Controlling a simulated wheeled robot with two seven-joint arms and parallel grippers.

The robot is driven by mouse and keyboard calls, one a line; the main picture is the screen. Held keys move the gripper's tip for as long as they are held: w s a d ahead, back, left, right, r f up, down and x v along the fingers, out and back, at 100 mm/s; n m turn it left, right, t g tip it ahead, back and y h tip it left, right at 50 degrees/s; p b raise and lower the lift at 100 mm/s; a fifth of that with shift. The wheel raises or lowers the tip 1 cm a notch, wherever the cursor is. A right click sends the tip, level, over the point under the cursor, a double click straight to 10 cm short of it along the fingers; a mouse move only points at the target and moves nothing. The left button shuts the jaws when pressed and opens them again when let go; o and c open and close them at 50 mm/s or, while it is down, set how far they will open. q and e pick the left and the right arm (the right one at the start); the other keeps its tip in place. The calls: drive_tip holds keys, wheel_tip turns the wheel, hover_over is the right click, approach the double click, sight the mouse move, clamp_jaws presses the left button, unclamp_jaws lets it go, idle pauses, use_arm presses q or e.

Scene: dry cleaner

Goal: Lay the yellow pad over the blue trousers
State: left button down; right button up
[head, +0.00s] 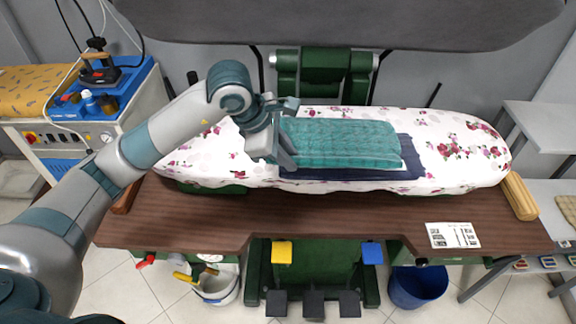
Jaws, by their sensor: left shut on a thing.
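A teal, quilted-looking pad (345,143) lies over dark blue folded trousers (412,158) on the flowered ironing board. The trousers show along the pad's front edge and beyond its right end; the rest is hidden. I see no yellow pad on this board. My left gripper (284,150) is at the pad's left end and is shut on the teal pad's edge; its fingertips are partly hidden. My right gripper is not in view.
The flowered board (465,150) stands above a brown table (330,215) with a paper card (452,235) at right. A yellow patterned board (38,90) and an iron (100,68) are at left. A grey upper press plate (340,20) hangs behind.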

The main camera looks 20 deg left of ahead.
use_arm(q)
drive_tip(key=shift+f, duration=0.1)
wheel_tip(320, 180, down, 2)
drive_tip(key=shift+f+p, duration=0.15)
drive_tip(key=shift+p, duration=0.75)
drive_tip(key=shift+s+f, duration=0.1)
drive_tip(key=shift+f, duration=0.65)
drive_tip(key=c, duration=1.6)
unclamp_jaws()
